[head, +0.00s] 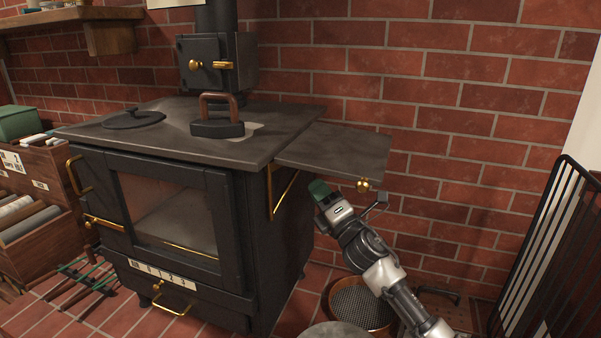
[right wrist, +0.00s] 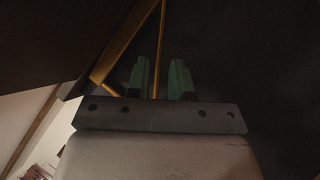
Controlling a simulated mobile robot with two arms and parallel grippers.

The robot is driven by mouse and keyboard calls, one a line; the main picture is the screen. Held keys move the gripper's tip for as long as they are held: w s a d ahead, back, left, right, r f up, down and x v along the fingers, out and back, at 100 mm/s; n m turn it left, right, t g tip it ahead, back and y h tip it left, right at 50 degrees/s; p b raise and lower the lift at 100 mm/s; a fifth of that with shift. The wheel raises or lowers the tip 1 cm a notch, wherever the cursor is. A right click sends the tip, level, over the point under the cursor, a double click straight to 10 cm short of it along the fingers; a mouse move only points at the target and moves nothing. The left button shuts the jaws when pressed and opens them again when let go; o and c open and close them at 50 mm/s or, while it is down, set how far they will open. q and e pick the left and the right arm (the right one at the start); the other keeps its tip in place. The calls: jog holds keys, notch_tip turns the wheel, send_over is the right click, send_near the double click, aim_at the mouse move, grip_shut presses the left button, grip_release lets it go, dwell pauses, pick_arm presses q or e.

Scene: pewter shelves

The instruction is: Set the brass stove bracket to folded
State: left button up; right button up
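The brass stove bracket (head: 284,193) is on the right side of the black stove, under the raised side shelf (head: 335,150). Its slanting strut runs from low on the stove wall up toward the shelf. In the right wrist view a wide brass bar of the bracket (right wrist: 125,45) and a thin brass rod (right wrist: 160,40) show. My right gripper (head: 318,188), with green fingertips, is below the shelf, right of the bracket. In the right wrist view its fingers (right wrist: 161,80) are apart, with the rod showing between them; contact cannot be told. My left gripper is out of view.
A flat iron (head: 217,128) and a black lid (head: 132,119) sit on the stove top. A round brass knob (head: 362,185) is at the shelf's front edge. A round mesh-topped bin (head: 362,302) stands below my arm. A black rail guard (head: 545,255) is at right.

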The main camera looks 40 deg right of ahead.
aim_at(293, 178)
jog(key=x, duration=0.6)
jog(key=shift+w, duration=0.2)
jog(key=shift+r, duration=0.1)
grip_shut()
